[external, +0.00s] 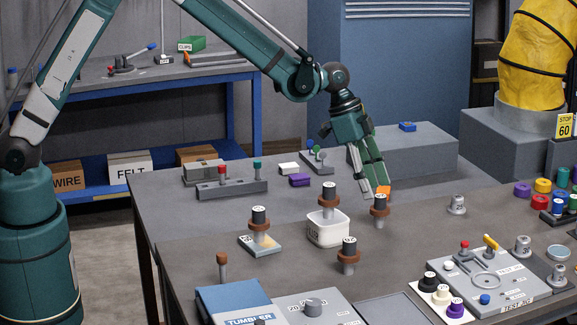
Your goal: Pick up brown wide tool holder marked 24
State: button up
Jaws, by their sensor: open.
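Several tool holders with wide brown collars and black tops stand on the grey table; the small marks on them are too small to read, so I cannot tell which is 24. One brown holder (379,210) stands right of the white tub, directly below my gripper. Another holder (329,192) stands in the white tub (328,234). A third holder (259,223) is on a small labelled plate at left, and another holder (348,256) stands nearer the front. My gripper (376,192) is open, pointing down, its fingertips close to the first holder's top; contact cannot be told.
A grey fixture board (485,282) with knobs and silver holders is at right. A blue tumbler box (240,308) is at the front. A grey block (415,152) stands behind my gripper. A rail with pegs (232,188) is at back left. Table between is mostly clear.

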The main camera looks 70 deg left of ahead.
aim_at(377, 195)
jog(key=shift+w+d+f, duration=0.15)
jog(key=shift+f, duration=0.4)
jog(key=shift+w+x, duration=0.1)
jog(key=shift+x, duration=1.2)
jog(key=shift+w+x, duration=0.15)
jog(key=shift+x, duration=1.15)
jog(key=shift+c, duration=0.5)
jog(key=c, duration=1.1)
